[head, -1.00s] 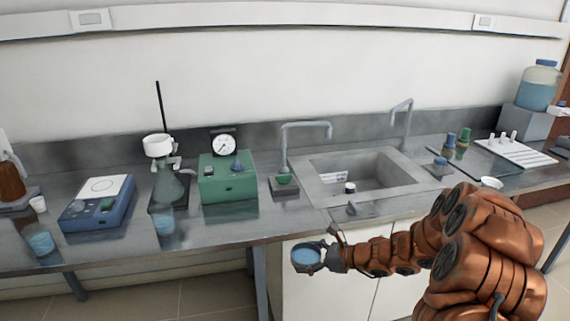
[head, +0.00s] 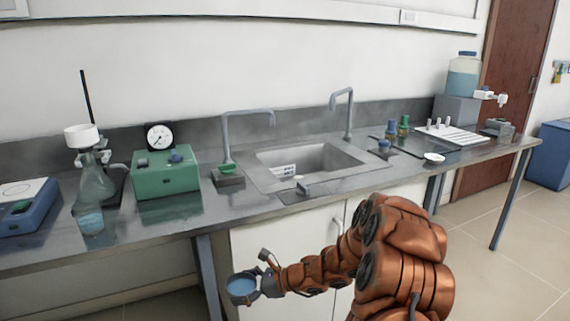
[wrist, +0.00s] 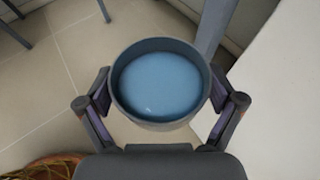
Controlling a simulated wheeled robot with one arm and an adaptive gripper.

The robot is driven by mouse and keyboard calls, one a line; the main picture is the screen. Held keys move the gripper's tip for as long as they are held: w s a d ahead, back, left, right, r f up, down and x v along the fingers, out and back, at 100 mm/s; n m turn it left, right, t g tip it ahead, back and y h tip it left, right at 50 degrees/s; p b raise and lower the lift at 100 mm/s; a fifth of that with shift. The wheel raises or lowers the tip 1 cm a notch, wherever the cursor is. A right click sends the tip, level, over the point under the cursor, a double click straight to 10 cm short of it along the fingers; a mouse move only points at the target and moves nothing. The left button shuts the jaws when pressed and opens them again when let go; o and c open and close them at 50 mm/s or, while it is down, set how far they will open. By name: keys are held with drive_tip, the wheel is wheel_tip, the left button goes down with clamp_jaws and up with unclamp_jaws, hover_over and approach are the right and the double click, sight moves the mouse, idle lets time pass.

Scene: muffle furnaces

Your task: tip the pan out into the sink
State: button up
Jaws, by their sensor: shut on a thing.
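The pan (head: 241,288) is a small dark round vessel with blue liquid in it. My gripper (head: 264,282) is shut on it and holds it upright in front of the bench, below the bench top. In the wrist view the pan (wrist: 160,112) sits between both fingers, its blue contents level inside the rim. The sink (head: 305,162) is a grey rectangular basin set in the bench top, up and to the right of the pan in the head view. The pan is clear of the sink and over the floor side of the cabinet.
The white cabinet (head: 290,240) is below.

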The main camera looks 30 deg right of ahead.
wheel_tip(320, 180, down, 4)
drive_tip(key=b, duration=0.3)
drive_tip(key=shift+a+b, duration=0.15)
drive_tip(key=shift+b, duration=0.15)
